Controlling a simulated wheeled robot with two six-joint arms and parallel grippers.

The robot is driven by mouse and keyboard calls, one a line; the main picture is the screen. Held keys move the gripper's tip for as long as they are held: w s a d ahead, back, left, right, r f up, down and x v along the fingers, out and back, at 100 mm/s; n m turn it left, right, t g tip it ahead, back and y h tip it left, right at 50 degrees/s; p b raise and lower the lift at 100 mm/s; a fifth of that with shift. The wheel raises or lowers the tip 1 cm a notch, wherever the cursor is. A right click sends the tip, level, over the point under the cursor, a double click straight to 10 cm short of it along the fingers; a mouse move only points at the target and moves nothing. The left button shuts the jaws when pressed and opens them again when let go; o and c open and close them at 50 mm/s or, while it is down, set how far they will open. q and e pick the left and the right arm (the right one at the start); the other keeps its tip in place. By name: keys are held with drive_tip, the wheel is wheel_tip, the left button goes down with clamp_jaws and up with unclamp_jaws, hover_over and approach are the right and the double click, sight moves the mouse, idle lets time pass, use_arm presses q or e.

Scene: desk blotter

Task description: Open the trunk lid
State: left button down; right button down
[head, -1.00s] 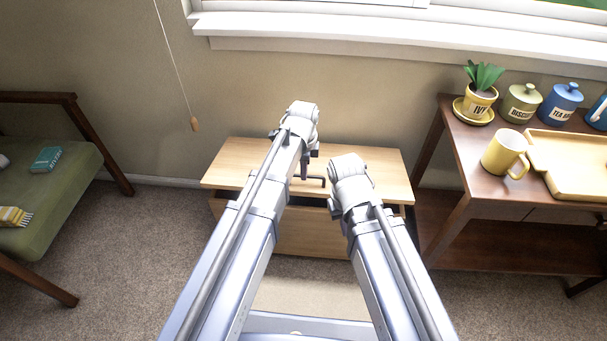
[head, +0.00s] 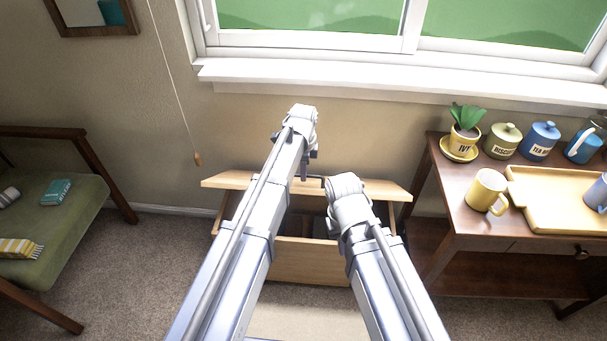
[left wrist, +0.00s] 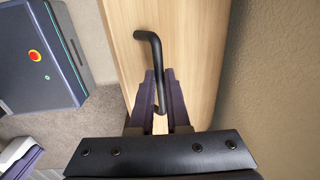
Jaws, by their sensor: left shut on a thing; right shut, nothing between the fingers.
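The trunk (head: 310,264) is a light wooden box on the carpet by the wall. Its lid (head: 390,190) is tilted up, and the dark inside shows between lid and front panel. In the left wrist view the lid (left wrist: 190,35) carries a black bar handle (left wrist: 152,45). My left gripper (left wrist: 160,95) is shut on the handle; it also shows in the head view (head: 304,172), at the lid's edge. My right gripper (head: 334,225) is shut and empty, in front of the trunk's right half; its fingertips are mostly hidden by its wrist.
A side table (head: 470,222) stands at the right, with a yellow mug (head: 486,190), a potted plant (head: 464,130), canisters and a yellow tray (head: 540,200). A green-cushioned chair (head: 60,225) is at the left. The wall and window sill (head: 400,90) are behind the trunk.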

use_arm(q)
drive_tip(key=shift+w, duration=0.4)
drive_tip(key=c, duration=1.1)
unclamp_jaws()
drive_tip(key=shift+f, duration=0.15)
drive_tip(key=shift+o, duration=1.1)
drive_tip(key=shift+s, duration=0.2)
drive_tip(key=r+p, duration=0.8)
drive_tip(key=shift+s, duration=0.25)
drive_tip(key=shift+f, duration=0.1)
